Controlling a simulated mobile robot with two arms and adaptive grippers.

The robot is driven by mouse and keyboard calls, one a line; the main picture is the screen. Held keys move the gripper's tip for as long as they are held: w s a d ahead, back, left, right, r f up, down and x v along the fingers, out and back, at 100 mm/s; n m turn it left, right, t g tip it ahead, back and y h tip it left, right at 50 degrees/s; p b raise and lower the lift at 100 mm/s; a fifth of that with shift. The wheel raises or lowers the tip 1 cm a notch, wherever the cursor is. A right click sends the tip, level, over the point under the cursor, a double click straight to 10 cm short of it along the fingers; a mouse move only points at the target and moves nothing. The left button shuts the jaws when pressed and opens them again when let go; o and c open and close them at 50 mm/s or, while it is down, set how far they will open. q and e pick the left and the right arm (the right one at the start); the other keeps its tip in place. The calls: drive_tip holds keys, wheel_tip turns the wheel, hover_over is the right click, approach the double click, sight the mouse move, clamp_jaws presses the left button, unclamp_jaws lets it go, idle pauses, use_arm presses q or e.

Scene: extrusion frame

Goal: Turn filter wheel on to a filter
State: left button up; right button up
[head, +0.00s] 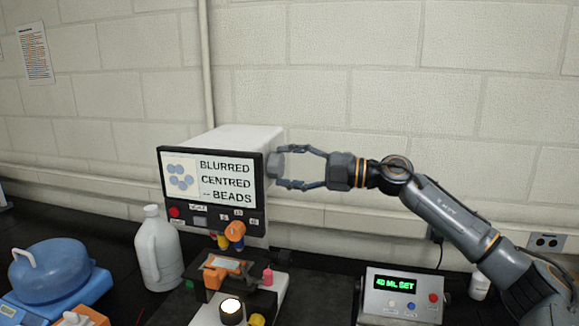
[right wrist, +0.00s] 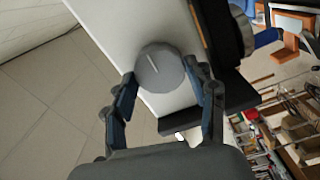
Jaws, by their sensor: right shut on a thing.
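A white boxy instrument (head: 232,138) stands against the wall with a dark front panel. Its screen (head: 208,178) shows several blue discs and reads "BLURRED CENTRED -- BEADS". A grey round knob (head: 275,165) sits on its right side. In the right wrist view the knob (right wrist: 160,68) shows a pale line on its face, slanting. My right gripper (head: 280,166) is shut on this knob from the right, one finger on each side; it also shows in the right wrist view (right wrist: 160,85). No label on the knob is readable. My left gripper is not in view.
Below the screen are a red button (head: 174,212) and an orange part (head: 236,230) above a stage with a lit round lamp (head: 231,311). A white jug (head: 158,250) stands left, a blue lidded device (head: 50,270) farther left. A control box (head: 400,295) reads "40 ML SET".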

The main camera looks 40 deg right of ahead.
drive_tip(key=o, duration=1.1)
drive_tip(key=shift+o, duration=0.2)
drive_tip(key=v, duration=0.7)
drive_tip(key=shift+s+d, duration=0.15)
drive_tip(key=shift+d, duration=0.05)
idle(0.3)
